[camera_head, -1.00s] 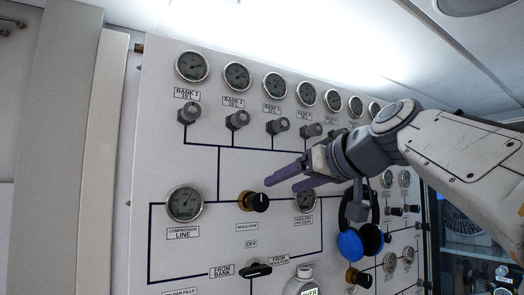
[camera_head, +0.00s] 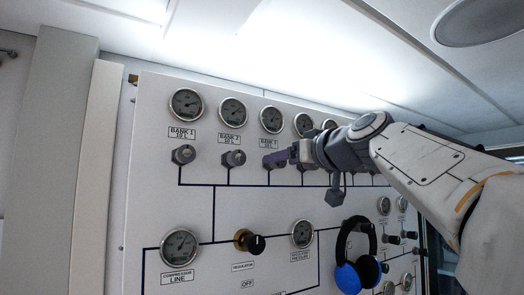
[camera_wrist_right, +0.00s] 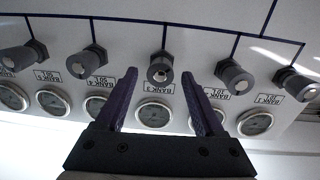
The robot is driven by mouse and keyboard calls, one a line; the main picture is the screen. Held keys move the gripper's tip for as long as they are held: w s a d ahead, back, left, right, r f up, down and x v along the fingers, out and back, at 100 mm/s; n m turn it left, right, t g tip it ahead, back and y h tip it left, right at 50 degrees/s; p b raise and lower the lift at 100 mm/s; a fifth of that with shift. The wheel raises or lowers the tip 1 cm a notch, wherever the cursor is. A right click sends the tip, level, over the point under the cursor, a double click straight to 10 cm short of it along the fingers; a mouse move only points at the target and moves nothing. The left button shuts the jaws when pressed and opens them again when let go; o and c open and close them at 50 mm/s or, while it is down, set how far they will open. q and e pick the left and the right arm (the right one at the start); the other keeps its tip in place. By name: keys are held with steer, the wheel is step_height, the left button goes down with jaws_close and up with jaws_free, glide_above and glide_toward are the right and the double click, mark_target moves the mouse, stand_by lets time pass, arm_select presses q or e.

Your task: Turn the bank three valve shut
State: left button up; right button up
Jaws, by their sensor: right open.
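The bank three valve (camera_wrist_right: 160,70) is a grey knob above its upside-down BANK 3 label (camera_wrist_right: 157,88) in the right wrist view. My right gripper (camera_wrist_right: 159,74) is open, with one purple finger on each side of that knob in the picture and a visible gap to both. I cannot tell how far the fingertips are from the knob in depth. My left gripper is not in view.
The bank 2 valve (camera_head: 233,158) and bank 1 valve (camera_head: 183,155) are to the left in the head view. Other knobs flank the gripper in the wrist view. Blue headphones (camera_head: 357,258) hang below my right arm. A black regulator knob (camera_head: 250,242) sits lower on the panel.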

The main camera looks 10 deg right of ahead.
steer(key=shift+w+a, duration=0.1)
steer(key=shift+w, duration=0.3)
jaws_close()
